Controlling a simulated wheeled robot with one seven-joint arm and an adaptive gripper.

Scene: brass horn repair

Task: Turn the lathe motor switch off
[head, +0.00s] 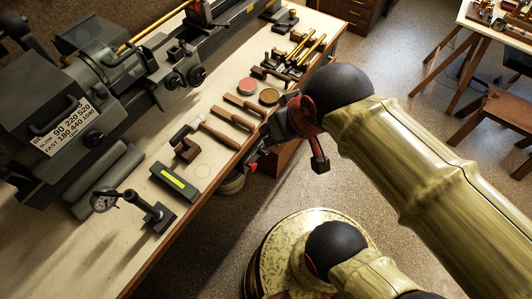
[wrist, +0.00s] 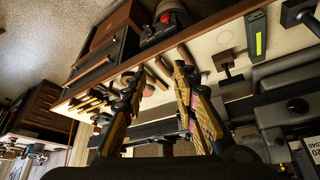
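The grey lathe (head: 100,60) stands along the back of the bench at the left, with a white speed label (head: 68,125) on its headstock. Its dark body also shows in the wrist view (wrist: 285,110). In the head view my gripper (head: 272,128) is at the bench's front edge, partly hidden by my wrist, apart from the lathe headstock.
A drawer cabinet (wrist: 100,55) is below the bench. Open floor (head: 205,245) lies in front.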

